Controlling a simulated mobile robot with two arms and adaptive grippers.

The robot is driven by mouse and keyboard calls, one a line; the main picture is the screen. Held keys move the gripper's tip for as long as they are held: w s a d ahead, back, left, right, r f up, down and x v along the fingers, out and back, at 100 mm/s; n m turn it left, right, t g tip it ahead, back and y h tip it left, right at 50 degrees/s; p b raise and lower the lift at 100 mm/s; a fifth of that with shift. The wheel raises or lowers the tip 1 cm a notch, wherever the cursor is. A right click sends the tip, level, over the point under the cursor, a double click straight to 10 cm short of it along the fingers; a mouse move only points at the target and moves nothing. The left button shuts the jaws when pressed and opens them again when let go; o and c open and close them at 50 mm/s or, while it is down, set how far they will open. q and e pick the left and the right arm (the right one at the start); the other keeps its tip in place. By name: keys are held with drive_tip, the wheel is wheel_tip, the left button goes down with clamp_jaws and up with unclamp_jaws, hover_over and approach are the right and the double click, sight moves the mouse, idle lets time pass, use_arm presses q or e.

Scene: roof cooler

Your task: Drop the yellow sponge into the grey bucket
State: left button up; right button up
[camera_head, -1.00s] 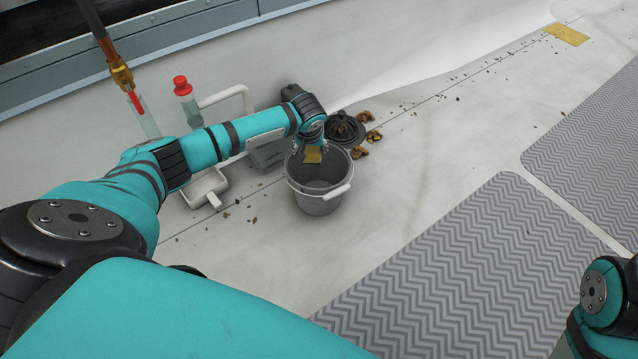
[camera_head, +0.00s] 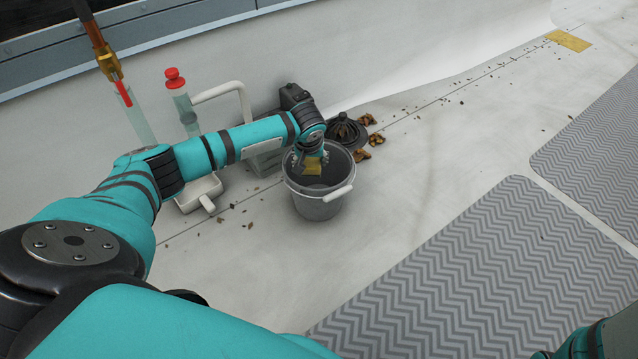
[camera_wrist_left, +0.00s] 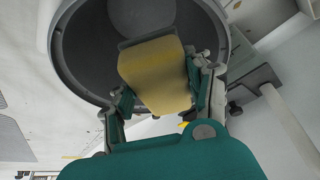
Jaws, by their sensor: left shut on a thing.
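The yellow sponge (camera_head: 312,167) is held in my left gripper (camera_head: 311,160), over the opening of the grey bucket (camera_head: 318,207). In the left wrist view the sponge (camera_wrist_left: 156,76) has a dark layer at its far end and sits between the two fingers of the gripper (camera_wrist_left: 158,88). The bucket's dark inside and rim (camera_wrist_left: 62,68) show behind the sponge there. The bucket stands upright on the pale roof with its handle at the right side. How far the sponge reaches below the rim is hard to tell. My right gripper is out of view.
A black roof drain dome (camera_head: 345,131) with brown leaf clumps (camera_head: 363,154) stands just behind the bucket. Grey walkway mats (camera_head: 480,265) lie right. A yellow patch (camera_head: 568,40) is far off.

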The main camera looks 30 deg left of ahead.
use_arm(q)
drive_tip(key=o, duration=1.1)
drive_tip(key=v, duration=1.2)
